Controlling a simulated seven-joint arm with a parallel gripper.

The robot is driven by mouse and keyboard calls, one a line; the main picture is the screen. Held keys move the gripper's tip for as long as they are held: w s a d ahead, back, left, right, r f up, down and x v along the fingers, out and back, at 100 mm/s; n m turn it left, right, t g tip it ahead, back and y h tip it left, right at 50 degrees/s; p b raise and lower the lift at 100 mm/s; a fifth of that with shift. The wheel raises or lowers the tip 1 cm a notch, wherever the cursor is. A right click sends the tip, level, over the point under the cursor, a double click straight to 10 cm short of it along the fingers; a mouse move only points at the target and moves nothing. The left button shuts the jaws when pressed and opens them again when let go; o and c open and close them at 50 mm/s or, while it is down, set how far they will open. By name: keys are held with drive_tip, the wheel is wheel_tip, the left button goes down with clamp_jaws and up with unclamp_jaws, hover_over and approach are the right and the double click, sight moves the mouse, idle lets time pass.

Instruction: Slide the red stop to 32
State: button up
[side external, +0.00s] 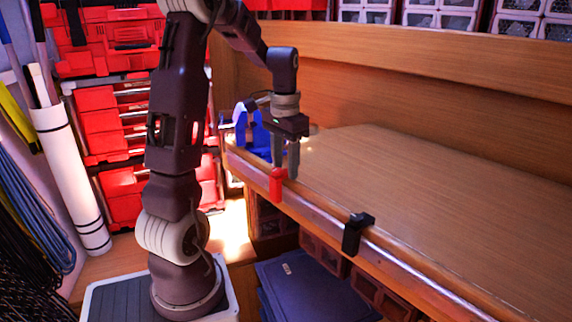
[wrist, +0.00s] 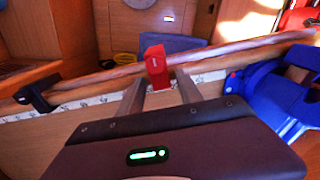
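The red stop (side external: 277,186) sits upright on the rail (side external: 322,216) along the bench's front edge; it also shows in the wrist view (wrist: 156,66). My gripper (side external: 286,172) points down beside the red stop at the bench edge. In the wrist view my gripper (wrist: 160,77) is open, its two fingers apart, with the red stop seen between and just beyond their tips. I cannot tell whether a finger touches it. A pale marked strip (wrist: 88,102) runs along the rail; its numbers are too small to read.
A black clamp (side external: 353,234) sits on the rail to the right of the red stop in the side view. A blue object (side external: 258,135) stands at the bench's left end. The wooden bench top (side external: 420,190) is clear.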

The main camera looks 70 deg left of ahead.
sight(285, 172)
wheel_tip(285, 172, up, 7)
drive_tip(key=shift+r, duration=0.1)
idle(0.5)
drive_tip(key=shift+d, duration=0.1)
drive_tip(key=s+d+r+m+t, duration=0.1)
drive_tip(key=s+d+t, duration=0.15)
drive_tip(key=d, duration=0.65)
drive_tip(key=s+d+r+m+t, duration=0.1)
drive_tip(key=s+d+r, duration=0.15)
drive_tip(key=d, duration=0.75)
drive_tip(key=s+d+f, duration=0.1)
drive_tip(key=s, duration=0.1)
drive_tip(key=s+d+f+m+t, duration=0.1)
drive_tip(key=s+d, duration=0.1)
drive_tip(key=s+d+f+t, duration=0.1)
drive_tip(key=s+d, duration=0.1)
drive_tip(key=shift+s+d+f+m, duration=0.2)
drive_tip(key=shift+s+f+m, duration=0.05)
drive_tip(key=shift+f+m, duration=0.05)
